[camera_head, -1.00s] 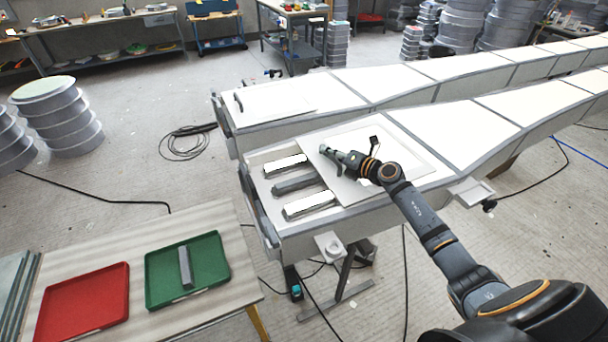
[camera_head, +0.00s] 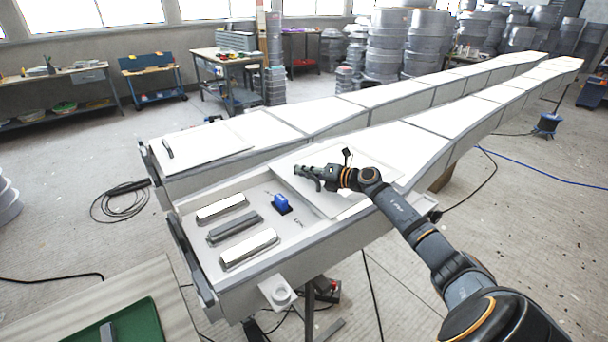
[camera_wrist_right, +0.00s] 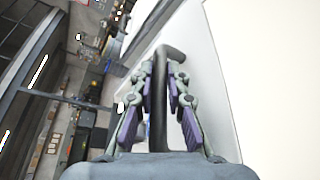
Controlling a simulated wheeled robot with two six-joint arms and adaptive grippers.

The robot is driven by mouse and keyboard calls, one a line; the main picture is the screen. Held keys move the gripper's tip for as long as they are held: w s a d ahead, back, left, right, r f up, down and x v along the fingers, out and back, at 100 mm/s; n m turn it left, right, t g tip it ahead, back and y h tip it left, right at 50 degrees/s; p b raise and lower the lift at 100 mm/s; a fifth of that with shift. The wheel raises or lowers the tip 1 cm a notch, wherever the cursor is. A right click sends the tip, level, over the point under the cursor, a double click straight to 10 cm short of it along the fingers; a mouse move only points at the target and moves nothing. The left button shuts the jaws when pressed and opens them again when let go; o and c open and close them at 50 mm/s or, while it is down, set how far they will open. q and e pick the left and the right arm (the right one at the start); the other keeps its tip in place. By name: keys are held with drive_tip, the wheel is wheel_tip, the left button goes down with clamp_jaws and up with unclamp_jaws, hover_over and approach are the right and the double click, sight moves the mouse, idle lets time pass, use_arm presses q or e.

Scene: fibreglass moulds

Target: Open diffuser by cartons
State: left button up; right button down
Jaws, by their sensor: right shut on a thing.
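The near long white mould (camera_head: 345,225) has a recessed compartment at its front left end. Its flat white lid (camera_head: 322,201) lies to the right of the opening and covers only part of it; the lid also shows in the wrist view (camera_wrist_right: 280,80). My right gripper (camera_head: 302,177) is over the lid. In the wrist view, its fingers (camera_wrist_right: 159,110) close around a dark handle (camera_wrist_right: 172,52) on the lid. In the open part lie two pale bars (camera_head: 221,208), a grey bar (camera_head: 235,227) and a small blue thing (camera_head: 283,204). My left gripper is out of view.
A second long mould (camera_head: 265,130) lies behind, its lid (camera_head: 195,150) shut, with a dark handle. A green tray (camera_head: 150,318) holding a grey bar is on the table (camera_head: 62,305) at lower left. Cables lie on the floor. Stacks of grey rings (camera_head: 388,45) stand at the back.

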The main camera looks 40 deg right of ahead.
drive_tip(key=c, duration=1.6)
unclamp_jaws()
drive_tip(key=v, duration=0.7)
drive_tip(key=shift+s, duration=0.2)
